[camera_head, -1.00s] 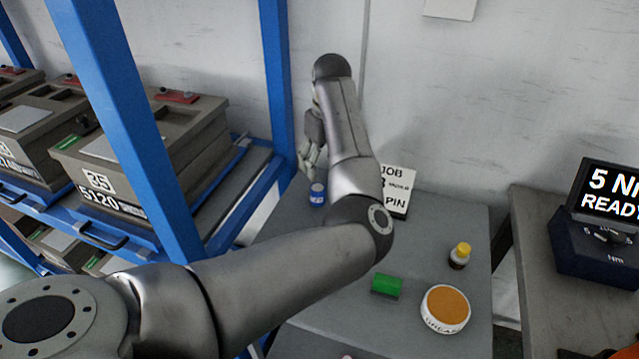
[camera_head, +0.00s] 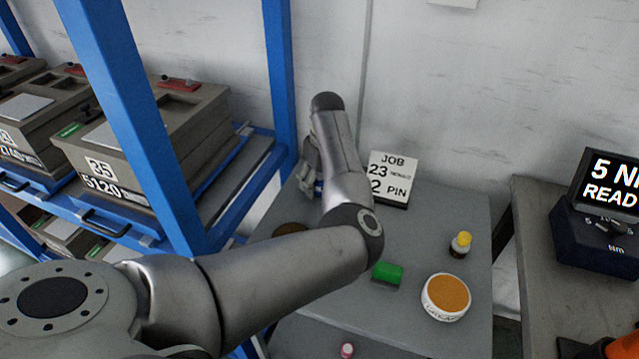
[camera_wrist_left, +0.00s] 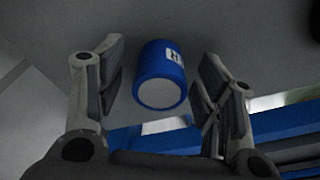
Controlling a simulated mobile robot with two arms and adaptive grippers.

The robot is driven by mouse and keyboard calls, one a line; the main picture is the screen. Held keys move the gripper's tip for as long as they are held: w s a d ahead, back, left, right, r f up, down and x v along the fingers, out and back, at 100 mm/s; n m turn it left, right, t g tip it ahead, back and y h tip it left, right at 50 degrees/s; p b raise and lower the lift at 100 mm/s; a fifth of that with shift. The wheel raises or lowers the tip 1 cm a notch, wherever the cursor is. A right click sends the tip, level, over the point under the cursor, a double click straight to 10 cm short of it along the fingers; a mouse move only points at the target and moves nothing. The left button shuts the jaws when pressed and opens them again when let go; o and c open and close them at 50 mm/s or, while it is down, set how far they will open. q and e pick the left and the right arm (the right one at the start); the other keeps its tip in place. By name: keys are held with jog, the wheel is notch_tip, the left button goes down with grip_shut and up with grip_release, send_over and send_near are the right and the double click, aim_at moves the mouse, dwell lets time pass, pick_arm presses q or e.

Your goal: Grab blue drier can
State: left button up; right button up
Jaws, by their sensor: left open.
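The blue drier can (camera_wrist_left: 160,72) with a pale end and a small white label sits between the two fingers of my left gripper in the left wrist view. Gaps show on both sides, so the open fingers are around it but not closed on it. In the head view my left gripper (camera_head: 308,172) is down at the back left of the grey table, largely hidden by my own forearm. Only a sliver of the blue can (camera_head: 318,187) shows there. My right gripper is not in view.
A job card (camera_head: 391,178) stands just right of my left forearm. A yellow-capped bottle (camera_head: 460,245), a green block (camera_head: 387,274) and an orange-topped white tin (camera_head: 446,297) are further right. A blue rack post (camera_head: 279,80) stands close on the left.

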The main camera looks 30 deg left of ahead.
pick_arm(q)
jog(key=c, duration=1.1)
jog(key=shift+r, duration=0.1)
